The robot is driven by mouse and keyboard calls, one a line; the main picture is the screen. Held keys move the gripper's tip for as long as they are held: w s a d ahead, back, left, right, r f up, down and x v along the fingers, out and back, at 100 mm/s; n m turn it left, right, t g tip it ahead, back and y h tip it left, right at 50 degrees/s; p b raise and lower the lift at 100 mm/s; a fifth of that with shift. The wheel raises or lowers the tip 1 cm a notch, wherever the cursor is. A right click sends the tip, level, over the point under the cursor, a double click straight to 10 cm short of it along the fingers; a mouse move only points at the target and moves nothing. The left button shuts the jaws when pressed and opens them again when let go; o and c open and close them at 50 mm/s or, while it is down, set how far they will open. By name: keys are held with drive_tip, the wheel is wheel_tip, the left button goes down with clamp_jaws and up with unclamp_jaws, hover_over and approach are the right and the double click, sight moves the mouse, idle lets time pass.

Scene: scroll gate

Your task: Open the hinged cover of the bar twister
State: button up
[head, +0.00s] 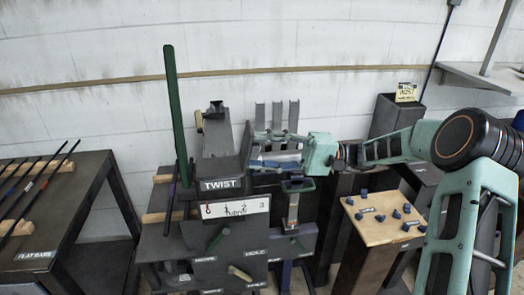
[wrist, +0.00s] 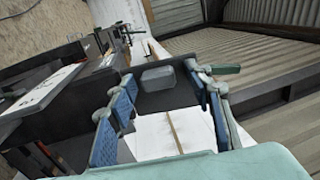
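The bar twister (head: 221,185) stands in the middle of the head view, with a dark head labelled TWIST and a white scale numbered 0 to 3 below it. I cannot clearly tell its hinged cover apart from the rest. My gripper (head: 256,150) reaches in from the right, behind and right of the TWIST label. In the wrist view my gripper (wrist: 165,98) is open, its blue-padded fingers wide apart. A dark panel with a raised grey block (wrist: 158,77) shows between and beyond the fingers. No contact is visible.
A tall green lever (head: 170,105) rises left of the twister. A rack labelled FLAT BARS (head: 65,168) stands at far left. A wooden-topped stand with dark blue knobs (head: 383,217) is at right, before a dark bin (head: 392,115). The white wall lies behind.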

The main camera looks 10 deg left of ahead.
drive_tip(key=shift+d, duration=0.1)
drive_tip(key=v, duration=1.2)
